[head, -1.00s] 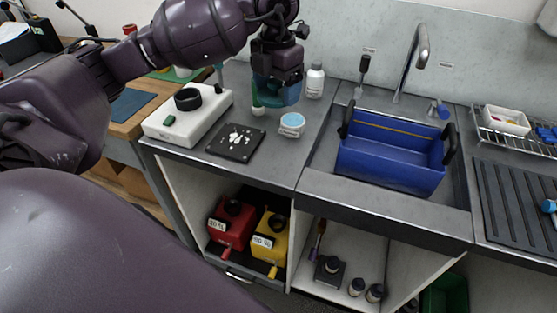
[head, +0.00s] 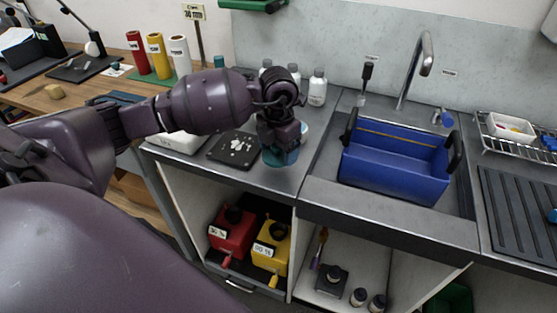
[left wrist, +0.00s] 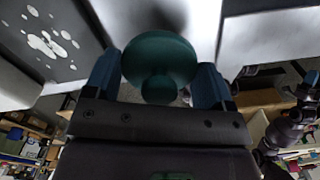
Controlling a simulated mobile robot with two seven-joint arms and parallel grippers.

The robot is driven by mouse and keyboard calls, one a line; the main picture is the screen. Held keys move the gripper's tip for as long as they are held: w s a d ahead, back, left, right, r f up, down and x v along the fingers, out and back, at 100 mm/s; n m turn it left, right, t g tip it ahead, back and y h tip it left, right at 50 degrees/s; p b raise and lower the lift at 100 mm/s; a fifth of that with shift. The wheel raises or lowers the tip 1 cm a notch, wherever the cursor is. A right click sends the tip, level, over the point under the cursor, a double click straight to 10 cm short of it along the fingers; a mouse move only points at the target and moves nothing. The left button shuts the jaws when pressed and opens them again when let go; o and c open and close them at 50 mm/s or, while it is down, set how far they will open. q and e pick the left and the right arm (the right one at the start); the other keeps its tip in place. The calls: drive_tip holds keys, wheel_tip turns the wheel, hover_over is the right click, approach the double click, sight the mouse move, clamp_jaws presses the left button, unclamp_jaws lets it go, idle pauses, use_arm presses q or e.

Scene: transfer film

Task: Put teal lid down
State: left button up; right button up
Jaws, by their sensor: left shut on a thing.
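In the left wrist view the teal lid (left wrist: 160,52), a round dark teal piece with a small knob, sits between the two blue fingers of my left gripper (left wrist: 158,82). The gripper is shut on it. In the head view my left gripper (head: 280,157) points down over the front part of the grey counter, right of the black plate. The lid is hard to tell from the fingers there, and I cannot tell whether it touches the counter. My right gripper is not in view.
The black plate (head: 222,155) with white pieces lies just left of the gripper. A white jar (head: 304,131) is mostly hidden behind it. White bottles (head: 318,88) stand at the back. The sink with a blue crate (head: 395,178) is to the right. The counter's front edge is close.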

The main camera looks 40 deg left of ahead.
sight(278, 153)
use_arm(q)
drive_tip(key=shift+f, duration=2)
drive_tip(key=shift+f, duration=0.2)
drive_tip(key=o, duration=0.8)
drive_tip(key=shift+o, duration=0.2)
drive_tip(key=shift+r, duration=0.15)
wheel_tip(278, 153, up, 12)
drive_tip(key=shift+r, duration=0.1)
